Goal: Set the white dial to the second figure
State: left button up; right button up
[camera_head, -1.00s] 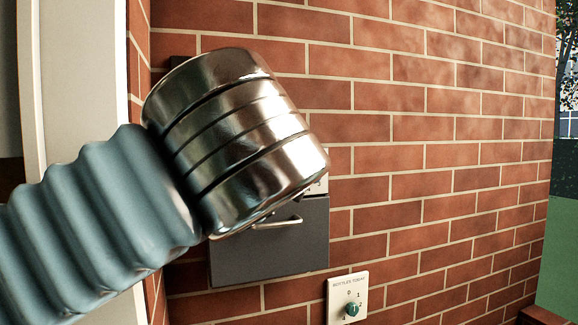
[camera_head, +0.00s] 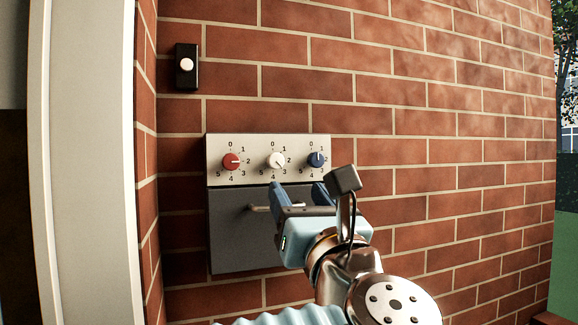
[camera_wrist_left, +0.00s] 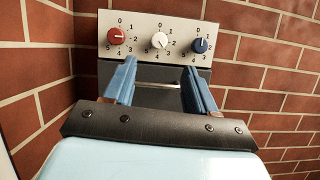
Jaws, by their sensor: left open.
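The white dial (camera_head: 277,161) is the middle one of three dials on a pale panel (camera_head: 215,140), with figures 0 to 5 around it. Its pointer is too small to read surely. In the left wrist view the white dial (camera_wrist_left: 160,40) shows above the gap between my fingers. My left gripper (camera_head: 300,194) is open, its two blue fingers apart with nothing between them. It is below the dials, in front of the grey box, and apart from the white dial. My right gripper is not in view.
A red dial (camera_head: 231,161) and a blue dial (camera_head: 316,159) flank the white one closely. Below the panel is a grey box (camera_head: 235,240) with a bar handle (camera_head: 259,208). A black bell push (camera_head: 187,66) is on the brick wall, near a pale door frame (camera_head: 90,160).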

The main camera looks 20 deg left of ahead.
aim_at(278, 161)
pick_arm(q)
jog(key=p+x, duration=0.2)
jog(key=x, duration=0.9)
jog(key=shift+w+a, duration=0.1)
grip_shut()
jog(key=shift+n+y, duration=0.3)
jog(key=shift+n, duration=0.3)
grip_release()
